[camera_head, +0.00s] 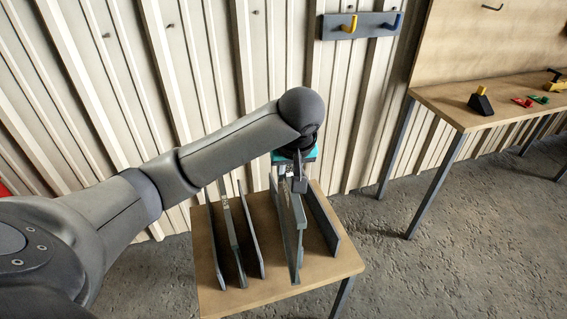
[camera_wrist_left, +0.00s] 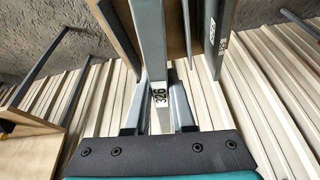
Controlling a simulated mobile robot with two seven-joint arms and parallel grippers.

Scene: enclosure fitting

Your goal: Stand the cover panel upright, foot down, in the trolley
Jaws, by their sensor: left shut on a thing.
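The cover panel (camera_head: 291,232) is a thin grey plate standing on edge among the slats of the trolley (camera_head: 258,291). My left gripper (camera_head: 298,184) is above the trolley's far part and is shut on the panel's top end. In the left wrist view, the panel (camera_wrist_left: 149,35) runs between the two fingers (camera_wrist_left: 157,103), with a white label reading 326 close to the grip. The panel's lower edge is close to the trolley top; I cannot tell whether it touches. Its foot is not clearly visible. My right gripper is not in view.
Several upright grey plates stand on the trolley, including a labelled one (camera_head: 231,232) left of the held panel and a plain one (camera_head: 322,222) to its right. A corrugated wall with a hook rail (camera_head: 361,25) is behind. A workbench (camera_head: 455,103) stands at right.

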